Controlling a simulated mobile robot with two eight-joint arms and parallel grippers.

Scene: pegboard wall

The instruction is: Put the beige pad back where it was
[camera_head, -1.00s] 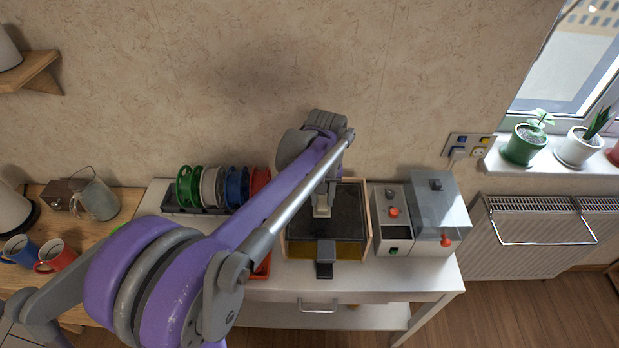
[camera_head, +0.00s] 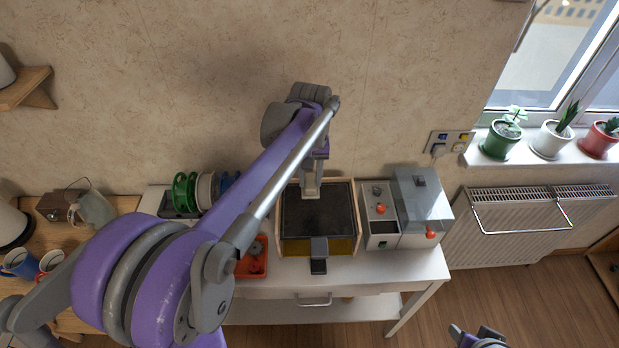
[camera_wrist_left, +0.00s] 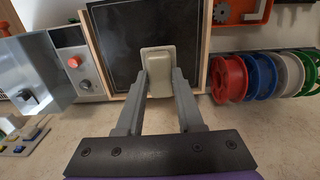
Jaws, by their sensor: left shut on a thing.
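The beige pad (camera_wrist_left: 158,72) is a small rounded block between the fingertips of my left gripper (camera_wrist_left: 160,85). In the head view my left gripper (camera_head: 312,186) is over the back part of a wooden-framed box with a black plate (camera_head: 318,215); the plate also shows in the left wrist view (camera_wrist_left: 125,35). The gripper is shut on the pad. I cannot tell whether the pad touches the plate. A purple and grey part of mine shows at the bottom right edge of the head view; whether it is the right gripper is unclear.
A grey machine with a red knob (camera_head: 380,220) stands right of the box. Green, white and blue spools (camera_head: 205,190) stand left, partly behind my arm. A red tray (camera_head: 253,262) lies left of the box. Mugs (camera_head: 20,263) stand far left. The wall is close behind.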

